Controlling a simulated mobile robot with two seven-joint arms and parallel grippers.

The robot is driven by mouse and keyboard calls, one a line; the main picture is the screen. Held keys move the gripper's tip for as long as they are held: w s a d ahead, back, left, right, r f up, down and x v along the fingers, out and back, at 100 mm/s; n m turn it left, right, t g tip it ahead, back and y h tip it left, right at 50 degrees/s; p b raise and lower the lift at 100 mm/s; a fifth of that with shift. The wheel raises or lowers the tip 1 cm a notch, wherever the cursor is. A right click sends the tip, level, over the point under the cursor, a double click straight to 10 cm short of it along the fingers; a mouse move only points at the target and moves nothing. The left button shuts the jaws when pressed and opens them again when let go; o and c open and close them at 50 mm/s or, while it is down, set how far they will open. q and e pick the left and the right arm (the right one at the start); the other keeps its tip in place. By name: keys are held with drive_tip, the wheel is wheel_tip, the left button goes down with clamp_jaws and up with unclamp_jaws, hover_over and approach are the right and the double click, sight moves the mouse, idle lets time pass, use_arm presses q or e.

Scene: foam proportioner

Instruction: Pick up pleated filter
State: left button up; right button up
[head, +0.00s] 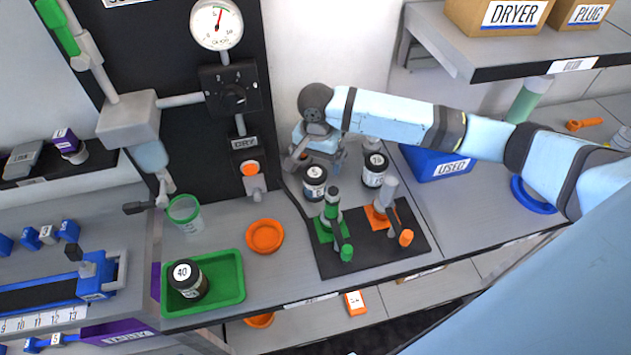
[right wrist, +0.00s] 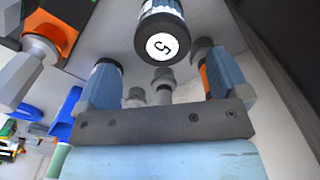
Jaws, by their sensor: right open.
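Several dark-capped canisters carry number labels: one marked 5 (head: 314,182), one marked 10 (head: 375,169), and one marked 40 (head: 188,279) in a green tray (head: 228,290). I cannot tell for certain which is the pleated filter. My right gripper (head: 312,153) is open, just behind the canister marked 5. In the right wrist view the open fingers (right wrist: 165,82) point toward that canister (right wrist: 162,35), which stands beyond the tips and apart from them. Grey knob-like parts (right wrist: 162,80) show between the fingers. My left gripper is not in view.
A black base (head: 370,250) with green and orange handled fittings stands in front of the canisters. An orange dish (head: 264,236) and a clear green-rimmed cup (head: 185,213) lie left. A blue bin (head: 437,163) is right. A shelf with cardboard boxes (head: 500,14) overhangs at the upper right.

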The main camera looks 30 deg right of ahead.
sight(315, 180)
wheel_tip(315, 180, down, 8)
drive_tip(key=shift+a, duration=0.15)
drive_tip(key=c, duration=1)
drive_tip(key=shift+w+r, duration=0.1)
drive_tip(key=shift+r, duration=0.05)
